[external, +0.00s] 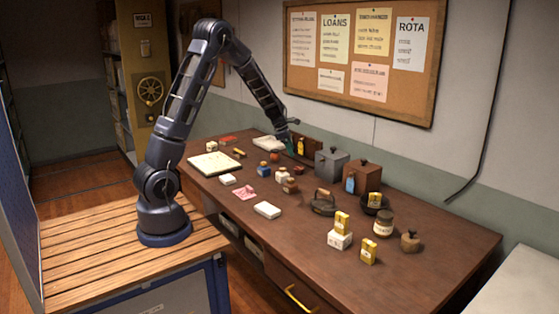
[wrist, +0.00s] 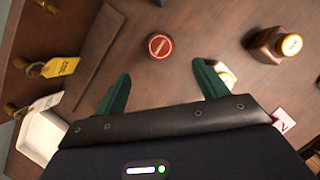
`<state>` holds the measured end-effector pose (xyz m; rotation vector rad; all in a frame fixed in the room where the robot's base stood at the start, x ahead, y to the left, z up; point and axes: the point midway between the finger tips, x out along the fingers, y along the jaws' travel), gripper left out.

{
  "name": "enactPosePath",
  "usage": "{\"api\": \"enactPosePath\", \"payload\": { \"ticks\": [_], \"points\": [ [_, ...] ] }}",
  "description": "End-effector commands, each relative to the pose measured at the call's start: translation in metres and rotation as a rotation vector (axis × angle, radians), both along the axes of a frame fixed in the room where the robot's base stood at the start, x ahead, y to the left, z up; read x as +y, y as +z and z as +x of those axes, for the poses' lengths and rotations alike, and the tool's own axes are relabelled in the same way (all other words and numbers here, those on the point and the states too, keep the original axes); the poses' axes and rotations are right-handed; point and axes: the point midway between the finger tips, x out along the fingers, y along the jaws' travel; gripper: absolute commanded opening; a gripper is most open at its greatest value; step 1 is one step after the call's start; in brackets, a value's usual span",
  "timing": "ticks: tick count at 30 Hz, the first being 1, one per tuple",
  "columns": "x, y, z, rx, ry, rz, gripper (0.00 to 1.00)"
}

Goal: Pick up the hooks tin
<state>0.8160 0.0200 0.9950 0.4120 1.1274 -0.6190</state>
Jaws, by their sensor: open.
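My gripper (wrist: 162,76) is open and empty, with its two green fingers spread apart. It also shows over the far end of the counter in the external view (external: 291,142). A small round tin with a red top (wrist: 160,47) lies just beyond the fingertips in the wrist view, roughly centred between them and not touching either. Its lettering is too small to read, so I cannot confirm it is the hooks tin. A small pale item (wrist: 228,78) is partly hidden behind the right finger.
A brown bottle (wrist: 265,45) stands to the right in the wrist view. A yellow tag (wrist: 62,67) and a white tag (wrist: 45,103) hang at the left, near a white tray (wrist: 40,139). Several jars, boxes and an iron (external: 323,205) crowd the wooden counter (external: 440,262).

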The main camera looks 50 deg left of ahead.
Motion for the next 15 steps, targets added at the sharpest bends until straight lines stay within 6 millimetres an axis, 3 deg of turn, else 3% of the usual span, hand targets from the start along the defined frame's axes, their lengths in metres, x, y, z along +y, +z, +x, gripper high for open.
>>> {"api": "enactPosePath", "payload": {
  "ticks": [9,15],
  "points": [
    [-0.011,-0.039,0.011,0.001,-0.003,0.0,0.72],
    [-0.014,-0.05,0.015,-0.001,-0.004,0.001,0.72]
  ]
}}
